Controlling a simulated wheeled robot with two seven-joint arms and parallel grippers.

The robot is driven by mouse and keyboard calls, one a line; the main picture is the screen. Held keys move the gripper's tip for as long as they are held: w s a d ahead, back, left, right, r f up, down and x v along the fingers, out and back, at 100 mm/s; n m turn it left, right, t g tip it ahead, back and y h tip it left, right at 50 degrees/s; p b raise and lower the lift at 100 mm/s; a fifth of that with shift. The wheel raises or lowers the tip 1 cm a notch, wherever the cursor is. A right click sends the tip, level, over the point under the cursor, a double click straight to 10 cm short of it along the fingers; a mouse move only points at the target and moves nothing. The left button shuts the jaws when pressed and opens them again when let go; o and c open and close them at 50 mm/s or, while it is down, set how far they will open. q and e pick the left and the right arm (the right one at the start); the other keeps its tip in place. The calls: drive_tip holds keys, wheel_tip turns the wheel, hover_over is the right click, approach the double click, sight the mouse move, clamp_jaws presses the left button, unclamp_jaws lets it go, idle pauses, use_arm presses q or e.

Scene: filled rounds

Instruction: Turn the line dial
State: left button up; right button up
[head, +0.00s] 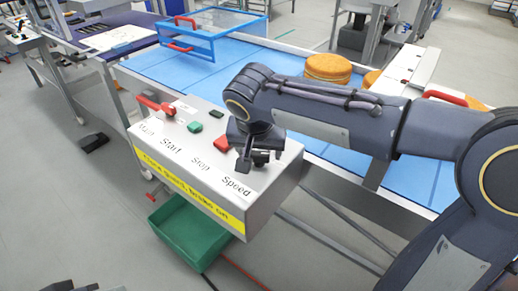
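A grey control box (190,185) carries the printed labels Main, Start, Stop and Speed. Above Main is a red lever switch (155,105), above Start a green button (195,127), and above Stop a red button (222,142). My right gripper (253,161) reaches down from above to the Speed end of the box top. Its dark fingers are at the spot above the Speed label, where they hide the dial; I cannot tell whether they grip it. Dark parts at the bottom left edge may belong to my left arm; no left fingers can be made out.
Behind the box runs a blue conveyor (180,68) with a blue-framed clear guard (215,35) and orange-brown round cakes (328,67). A green bin (195,235) stands below the box. Grey floor is open at the left.

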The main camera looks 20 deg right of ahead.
use_arm(q)
drive_tip(key=shift+r+p, duration=0.45)
use_arm(e)
drive_tip(key=v, duration=0.7)
drive_tip(key=shift+s+r, duration=0.2)
drive_tip(key=shift+r, duration=0.15)
drive_tip(key=s+d+f+n+y+p, duration=0.2)
drive_tip(key=s+d+y+p, duration=0.1)
drive_tip(key=s+d, duration=0.5)
use_arm(q)
wheel_tip(320, 180, up, 6)
drive_tip(key=p, duration=0.2)
drive_tip(key=shift+f+p, duration=0.1)
drive_tip(key=shift+p, duration=0.3)
use_arm(e)
drive_tip(key=s+f+t+y, duration=0.1)
drive_tip(key=s+f+y, duration=0.1)
drive_tip(key=s+f, duration=0.4)
drive_tip(key=s, duration=0.4)
drive_tip(key=shift+s+d+n+t+y, duration=0.3)
drive_tip(key=shift+d+n, duration=0.1)
use_arm(q)
drive_tip(key=shift+c, duration=0.3)
